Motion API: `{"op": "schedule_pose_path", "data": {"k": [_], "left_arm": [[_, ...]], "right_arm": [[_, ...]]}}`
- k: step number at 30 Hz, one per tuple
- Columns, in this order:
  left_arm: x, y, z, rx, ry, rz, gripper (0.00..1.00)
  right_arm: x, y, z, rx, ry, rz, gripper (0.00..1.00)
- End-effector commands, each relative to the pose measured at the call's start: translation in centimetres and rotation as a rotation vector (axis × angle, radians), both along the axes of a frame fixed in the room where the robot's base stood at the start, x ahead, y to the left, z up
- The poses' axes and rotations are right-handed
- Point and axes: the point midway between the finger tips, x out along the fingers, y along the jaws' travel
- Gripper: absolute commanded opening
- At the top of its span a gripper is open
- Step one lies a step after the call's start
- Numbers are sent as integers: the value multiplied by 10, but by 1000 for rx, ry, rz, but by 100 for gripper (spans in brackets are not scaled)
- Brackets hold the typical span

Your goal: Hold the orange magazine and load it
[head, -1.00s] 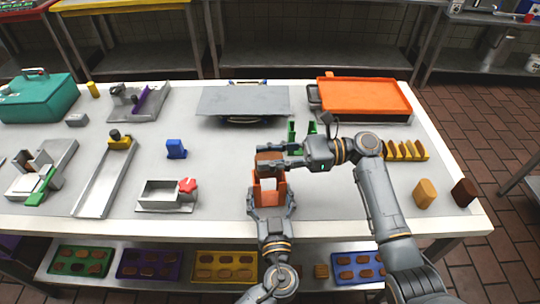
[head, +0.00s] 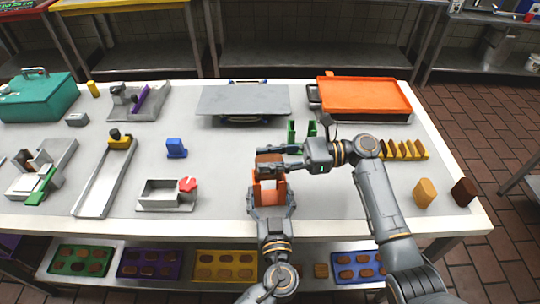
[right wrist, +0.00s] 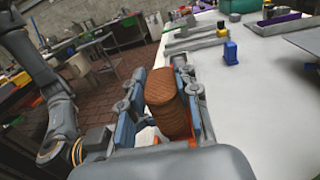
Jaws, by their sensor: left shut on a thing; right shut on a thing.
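The orange magazine (head: 268,193) stands near the front edge of the table. My left gripper (head: 270,198) is shut on it from the front, one finger on each side. My right gripper (head: 268,160) is shut on a brown cookie stack (head: 270,158) at the top of the magazine. The stack also shows in the right wrist view (right wrist: 168,105), upright between the blue finger pads, with a bit of orange below it. I cannot tell how deep the stack sits in the magazine.
A green holder (head: 293,134) stands just behind my right gripper. To the right are a yellow rack (head: 404,150), a tan piece (head: 425,193) and a dark brown piece (head: 464,192). A metal box with a red knob (head: 168,196) and a blue block (head: 176,148) stand to the left.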

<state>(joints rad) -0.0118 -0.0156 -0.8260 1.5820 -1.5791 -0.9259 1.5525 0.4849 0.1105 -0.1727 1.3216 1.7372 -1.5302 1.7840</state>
Motion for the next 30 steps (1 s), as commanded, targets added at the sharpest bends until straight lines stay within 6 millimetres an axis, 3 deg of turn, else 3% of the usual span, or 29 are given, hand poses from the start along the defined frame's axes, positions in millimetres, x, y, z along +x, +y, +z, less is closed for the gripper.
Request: {"op": "schedule_pose_path", "data": {"k": [30], "left_arm": [[0,0,0,0,1,0,38]], "right_arm": [[0,0,-31,0,0,1,0]]}}
